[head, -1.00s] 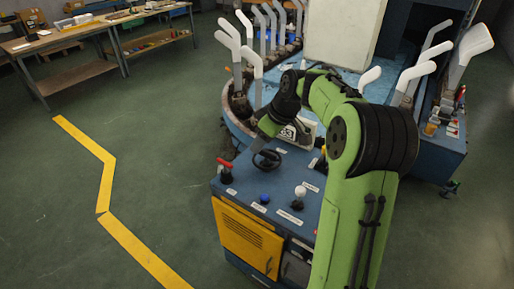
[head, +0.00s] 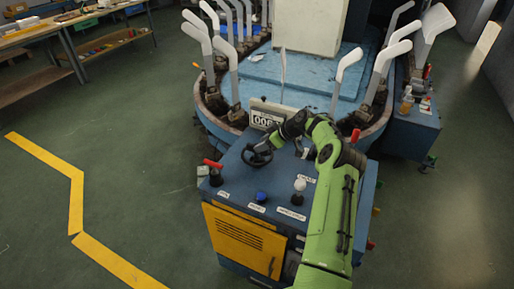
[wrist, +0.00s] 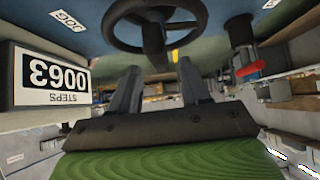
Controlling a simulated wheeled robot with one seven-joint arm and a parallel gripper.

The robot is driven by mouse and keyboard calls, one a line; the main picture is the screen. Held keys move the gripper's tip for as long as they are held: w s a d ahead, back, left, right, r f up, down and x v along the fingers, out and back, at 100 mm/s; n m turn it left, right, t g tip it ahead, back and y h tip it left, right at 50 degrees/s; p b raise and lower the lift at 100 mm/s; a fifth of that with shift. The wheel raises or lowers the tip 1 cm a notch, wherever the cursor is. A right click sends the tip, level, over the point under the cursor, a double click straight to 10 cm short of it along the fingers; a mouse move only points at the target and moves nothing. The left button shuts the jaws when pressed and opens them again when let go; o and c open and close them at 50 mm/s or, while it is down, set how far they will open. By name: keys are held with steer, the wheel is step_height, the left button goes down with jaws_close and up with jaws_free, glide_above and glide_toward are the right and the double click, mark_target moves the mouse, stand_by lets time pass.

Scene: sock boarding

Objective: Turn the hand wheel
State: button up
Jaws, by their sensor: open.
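The hand wheel (head: 257,154) is a black spoked wheel on top of the blue control console. It also shows in the wrist view (wrist: 118,36), at the top middle, with its hub and spokes visible. My gripper (head: 268,145) is at the wheel's back right side in the head view, where its fingers are too small to make out. In the wrist view my gripper (wrist: 158,78) is open, its two dark fingers apart and pointing toward the wheel's rim. Nothing is held between them. I cannot tell whether a finger touches the rim.
A red-handled lever (head: 213,166), a blue button (head: 261,197) and a white knob (head: 299,187) are on the console (head: 235,185). White sock boards (head: 229,70) ring the machine behind. Floor at left is clear.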

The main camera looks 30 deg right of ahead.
steer(key=x, duration=0.3)
steer(key=shift+w+a+f, duration=0.15)
steer(key=shift+w+f, duration=0.15)
jaws_close()
